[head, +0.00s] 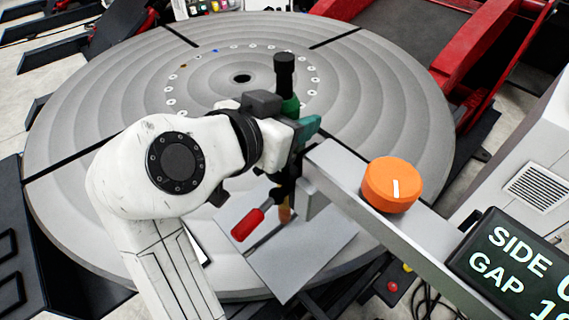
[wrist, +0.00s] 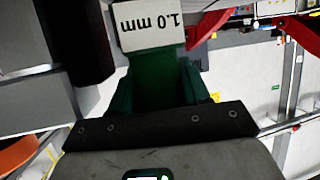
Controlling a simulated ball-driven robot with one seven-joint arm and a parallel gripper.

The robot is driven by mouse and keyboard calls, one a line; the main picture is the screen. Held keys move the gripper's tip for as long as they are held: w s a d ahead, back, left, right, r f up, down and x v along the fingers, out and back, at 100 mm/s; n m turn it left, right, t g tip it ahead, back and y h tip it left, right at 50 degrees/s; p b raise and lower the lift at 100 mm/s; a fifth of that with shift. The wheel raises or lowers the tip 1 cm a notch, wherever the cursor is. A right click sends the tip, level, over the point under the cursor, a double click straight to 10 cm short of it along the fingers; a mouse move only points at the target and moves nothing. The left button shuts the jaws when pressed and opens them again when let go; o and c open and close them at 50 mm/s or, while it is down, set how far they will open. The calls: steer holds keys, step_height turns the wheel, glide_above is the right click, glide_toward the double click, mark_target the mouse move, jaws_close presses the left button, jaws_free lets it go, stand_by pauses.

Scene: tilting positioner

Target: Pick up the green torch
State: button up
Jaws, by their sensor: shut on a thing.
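The green torch (head: 290,105) stands about upright in the head view, with a black cylindrical top and an orange tip at its lower end. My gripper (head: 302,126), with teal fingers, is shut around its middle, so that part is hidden. In the wrist view a green body (wrist: 160,80), apparently the torch, lies between the fingers, with a white label reading 1.0 mm upside down. The torch's lower end is close to a grey plate in the head view; I cannot tell whether it touches anything.
A red-handled tool (head: 248,225) lies by the grey plate (head: 310,258). A grey beam (head: 350,190) bearing an orange knob (head: 392,185) runs right beside my gripper toward a display (head: 515,270). The large round grooved table (head: 110,90) is mostly bare.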

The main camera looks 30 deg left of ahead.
steer(key=shift+r, duration=0.15)
steer(key=shift+c, duration=0.3)
steer(key=shift+r, duration=0.1)
step_height(320, 180, up, 28)
steer(key=b, duration=0.2)
steer(key=shift+f, duration=0.3)
